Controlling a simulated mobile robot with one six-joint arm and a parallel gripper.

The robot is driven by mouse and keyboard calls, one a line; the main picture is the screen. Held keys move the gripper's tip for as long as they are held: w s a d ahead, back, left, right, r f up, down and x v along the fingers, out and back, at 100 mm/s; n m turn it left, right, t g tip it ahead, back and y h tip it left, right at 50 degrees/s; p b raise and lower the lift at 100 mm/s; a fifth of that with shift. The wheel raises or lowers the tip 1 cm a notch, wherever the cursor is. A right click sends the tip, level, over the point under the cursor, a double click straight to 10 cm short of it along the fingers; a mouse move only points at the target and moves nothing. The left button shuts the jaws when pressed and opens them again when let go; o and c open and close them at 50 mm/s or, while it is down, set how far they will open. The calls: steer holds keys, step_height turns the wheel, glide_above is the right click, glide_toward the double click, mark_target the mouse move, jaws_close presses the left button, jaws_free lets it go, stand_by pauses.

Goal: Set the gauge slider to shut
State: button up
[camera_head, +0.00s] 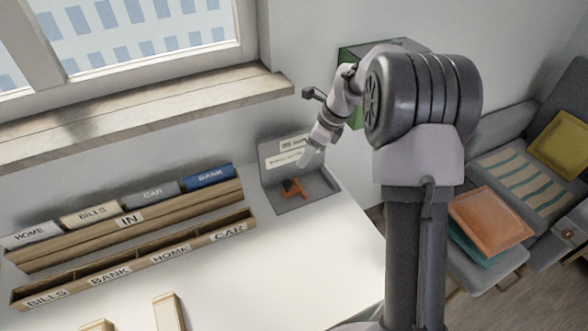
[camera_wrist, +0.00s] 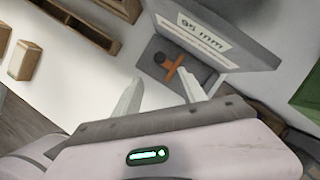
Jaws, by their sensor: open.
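The gauge (camera_head: 300,197) is a grey base with an upright back panel at the far right corner of the white desk. In the wrist view its panel (camera_wrist: 215,35) carries a label reading "95 mm". An orange slider (camera_head: 293,187) with a dark knob sits on the base; it also shows in the wrist view (camera_wrist: 172,68). My gripper (camera_head: 312,155) is above and behind the slider in the head view. In the wrist view its two pale fingers (camera_wrist: 160,95) are spread apart with nothing between them, and the slider lies beyond their tips.
A wooden file rack (camera_head: 130,222) with labelled slots and folders stands left of the gauge. Wooden blocks (camera_head: 168,312) lie at the desk's near edge. A window sill (camera_head: 150,105) juts out above. The middle of the white desk (camera_head: 300,265) is clear.

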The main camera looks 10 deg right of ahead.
mark_target(287, 183)
steer(key=b+x, duration=0.5)
steer(key=x, duration=1)
steer(key=shift+s, duration=0.1)
jaws_close()
stand_by(0.5)
